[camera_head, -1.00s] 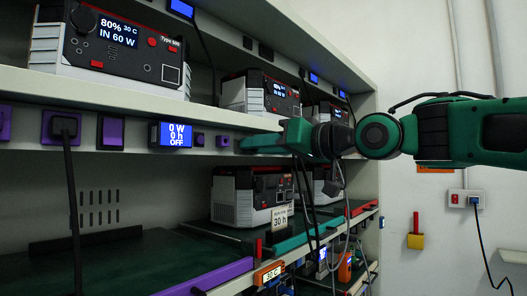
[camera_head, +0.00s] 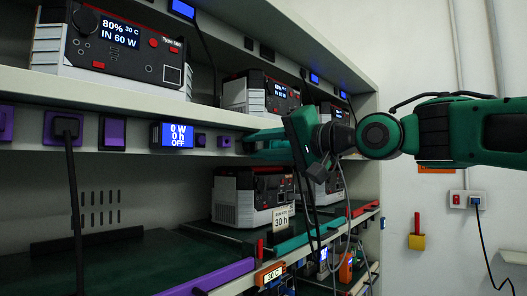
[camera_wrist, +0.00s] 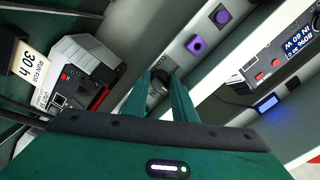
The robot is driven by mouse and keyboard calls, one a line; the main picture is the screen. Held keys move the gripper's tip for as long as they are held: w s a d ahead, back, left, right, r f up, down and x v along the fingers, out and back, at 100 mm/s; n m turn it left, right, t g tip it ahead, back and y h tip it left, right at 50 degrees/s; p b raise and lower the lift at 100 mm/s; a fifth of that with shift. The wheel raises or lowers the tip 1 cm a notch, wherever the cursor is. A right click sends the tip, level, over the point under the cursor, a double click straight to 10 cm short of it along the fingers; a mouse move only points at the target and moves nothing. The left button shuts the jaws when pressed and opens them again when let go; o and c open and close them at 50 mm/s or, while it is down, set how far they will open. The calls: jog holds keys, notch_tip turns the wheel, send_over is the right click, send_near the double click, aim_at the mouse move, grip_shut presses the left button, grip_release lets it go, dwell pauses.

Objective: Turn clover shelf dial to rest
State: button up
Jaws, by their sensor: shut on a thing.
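My gripper (camera_head: 264,143) reaches the front edge of the middle shelf (camera_head: 120,122) in the head view. In the wrist view its two green fingers (camera_wrist: 160,92) are closed around a small dark round dial (camera_wrist: 160,76) on the grey shelf edge. The fingers hide most of the dial in the head view. Left of the gripper on that edge is a blue display (camera_head: 174,136) reading 0 W, 0 h, OFF. Small purple parts (camera_head: 224,142) sit between the display and my gripper. I cannot make out a clover mark or the dial's pointer.
A power station (camera_head: 110,50) reading 80%, 30 C, IN 60 W stands on the shelf above. Another (camera_head: 250,199) stands below, with a 30 h card (camera_head: 281,219). A black cable (camera_head: 74,200) hangs at left, and more cables hang below my wrist.

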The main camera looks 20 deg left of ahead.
jog(key=shift+w+d+r+m, duration=0.1)
jog(key=shift+w+m, duration=0.1)
jog(key=shift+m, duration=0.1)
jog(key=o, duration=1)
jog(key=shift+o, duration=0.2)
jog(key=shift+s, duration=0.1)
